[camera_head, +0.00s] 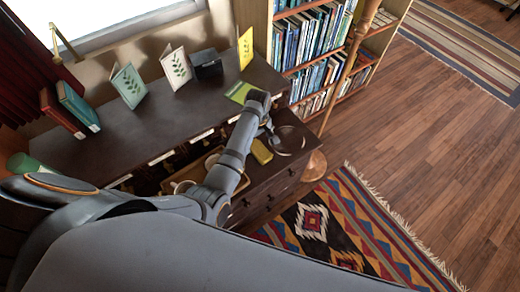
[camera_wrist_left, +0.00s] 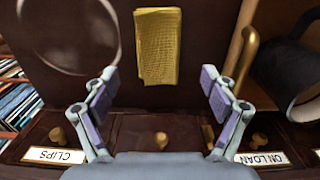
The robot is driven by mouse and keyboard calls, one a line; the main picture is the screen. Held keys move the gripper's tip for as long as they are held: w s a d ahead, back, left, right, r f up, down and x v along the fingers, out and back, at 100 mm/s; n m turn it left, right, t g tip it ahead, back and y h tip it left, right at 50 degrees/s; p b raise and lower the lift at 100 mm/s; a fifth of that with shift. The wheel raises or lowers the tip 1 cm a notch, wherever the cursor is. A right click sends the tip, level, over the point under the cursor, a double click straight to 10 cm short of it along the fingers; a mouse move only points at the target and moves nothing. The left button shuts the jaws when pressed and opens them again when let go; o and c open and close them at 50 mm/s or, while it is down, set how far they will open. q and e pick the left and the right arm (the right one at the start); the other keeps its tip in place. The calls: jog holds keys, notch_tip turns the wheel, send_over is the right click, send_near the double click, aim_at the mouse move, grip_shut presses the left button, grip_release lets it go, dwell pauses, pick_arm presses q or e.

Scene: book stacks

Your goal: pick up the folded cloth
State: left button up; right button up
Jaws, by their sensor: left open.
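The folded cloth (camera_wrist_left: 157,45) is a flat yellow textured rectangle on the dark brown surface, ahead of my left gripper (camera_wrist_left: 158,88) in the left wrist view. In the head view the cloth (camera_head: 261,151) lies on the lower ledge of the desk, beside my left gripper (camera_head: 268,132). My left gripper's fingers are spread wide, with nothing between them. The cloth lies just beyond the fingertips and no contact shows. My right gripper is not in view.
A round, thin-rimmed object (camera_wrist_left: 70,35) lies left of the cloth. A wooden tray (camera_head: 168,186) and a dark cup-like object (camera_wrist_left: 290,75) are on the other side. Small drawers labelled CLIPS (camera_wrist_left: 55,155) and ON LOAN (camera_wrist_left: 262,158) are near the fingers. Cards and books line the upper desk (camera_head: 150,125).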

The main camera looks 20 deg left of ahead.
aim_at(260, 149)
pick_arm(q)
notch_tip(260, 149, down, 2)
jog(key=shift+d+f, duration=0.1)
jog(key=shift+d, duration=0.05)
notch_tip(260, 149, down, 3)
jog(key=shift+d, duration=0.1)
jog(key=c, duration=0.6)
jog(key=shift+c, duration=1.2)
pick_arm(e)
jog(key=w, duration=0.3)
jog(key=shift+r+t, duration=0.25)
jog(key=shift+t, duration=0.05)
